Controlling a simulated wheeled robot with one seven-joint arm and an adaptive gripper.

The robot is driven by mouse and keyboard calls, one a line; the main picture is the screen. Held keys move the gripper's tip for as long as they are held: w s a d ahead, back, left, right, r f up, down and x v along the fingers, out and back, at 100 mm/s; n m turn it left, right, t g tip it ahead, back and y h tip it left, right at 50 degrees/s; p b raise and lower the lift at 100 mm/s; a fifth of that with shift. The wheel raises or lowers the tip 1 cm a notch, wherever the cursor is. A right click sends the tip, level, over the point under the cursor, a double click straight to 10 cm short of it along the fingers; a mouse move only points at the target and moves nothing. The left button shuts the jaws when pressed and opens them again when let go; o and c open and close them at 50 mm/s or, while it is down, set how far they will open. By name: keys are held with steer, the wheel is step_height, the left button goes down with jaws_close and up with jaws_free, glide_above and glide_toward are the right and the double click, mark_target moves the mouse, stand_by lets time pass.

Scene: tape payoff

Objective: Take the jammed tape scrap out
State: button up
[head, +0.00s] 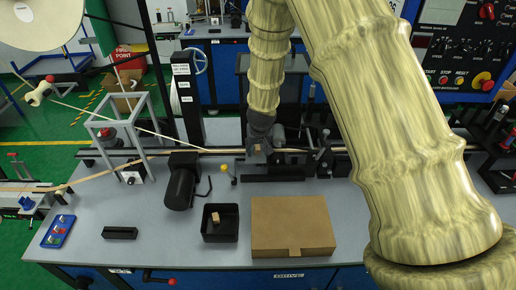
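My gripper (258,146) is at the end of my pale, wood-patterned arm, pointing down at the tape line near the middle of the bench. Its fingers are small and dark here, and I cannot tell whether they are open or shut. The tan tape (172,141) runs from the reel at the upper left, over a roller, down to the line under my gripper. I cannot make out a separate jammed scrap there; my gripper and the dark fixtures cover that spot. A small tan piece (215,217) lies in a black open tray (209,238) at the bench front.
A flat cardboard box (292,226) lies right of the tray. A black motor (181,181) and a yellow-knobbed lever (224,168) stand in front of the line. A grey frame (103,130) stands left. Bare bench (150,218) shows between the motor and the front edge.

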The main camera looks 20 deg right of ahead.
steer(key=shift+s+r, duration=0.15)
steer(key=shift+s, duration=0.15)
steer(key=shift+w+a, duration=0.1)
steer(key=shift+w, duration=0.15)
steer(key=shift+c, duration=1.2)
steer(key=c, duration=0.5)
